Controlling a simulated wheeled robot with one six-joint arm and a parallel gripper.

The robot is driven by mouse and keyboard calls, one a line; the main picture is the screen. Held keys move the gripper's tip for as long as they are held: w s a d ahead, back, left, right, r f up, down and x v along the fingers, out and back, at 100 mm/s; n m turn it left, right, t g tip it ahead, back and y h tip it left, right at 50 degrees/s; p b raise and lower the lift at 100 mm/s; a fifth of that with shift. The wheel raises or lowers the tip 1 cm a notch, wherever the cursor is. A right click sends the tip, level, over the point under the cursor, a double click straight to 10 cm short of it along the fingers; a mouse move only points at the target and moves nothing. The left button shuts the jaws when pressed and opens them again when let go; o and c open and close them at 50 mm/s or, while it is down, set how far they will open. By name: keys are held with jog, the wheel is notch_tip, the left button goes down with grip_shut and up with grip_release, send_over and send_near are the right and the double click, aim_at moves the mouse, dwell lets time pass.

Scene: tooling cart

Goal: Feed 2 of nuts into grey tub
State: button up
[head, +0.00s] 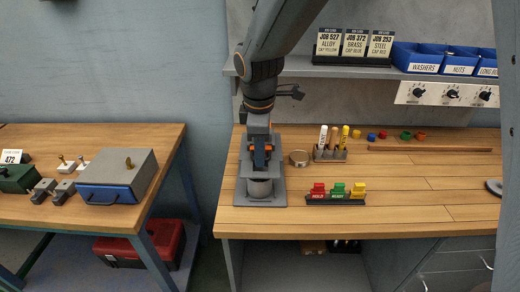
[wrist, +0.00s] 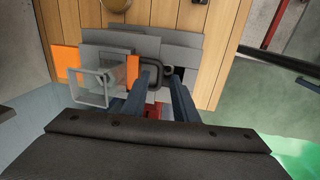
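My gripper (head: 260,165) points down over a grey stand (head: 243,188) at the left end of the right bench. A grey round tub (head: 260,188) stands on its base, just below my gripper. In the wrist view my two blue-grey fingers (wrist: 164,78) are apart, with a dark loop-shaped part (wrist: 156,70) at their tips. I cannot tell whether they grip it. A grey square-rimmed hollow part (wrist: 90,88) shows left of the fingers, near orange pieces. The blue nuts bin (head: 459,69) is on the shelf at right. Its contents are hardly visible.
The blue washers bin (head: 425,68) is left of the nuts bin. A round tin (head: 299,158), a marker rack (head: 330,155) and a rack of coloured tags (head: 335,199) stand right of the stand. Small coloured caps lie behind. The bench's front right is mostly clear.

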jog(key=shift+f, duration=0.15)
grip_shut()
dwell(1.4)
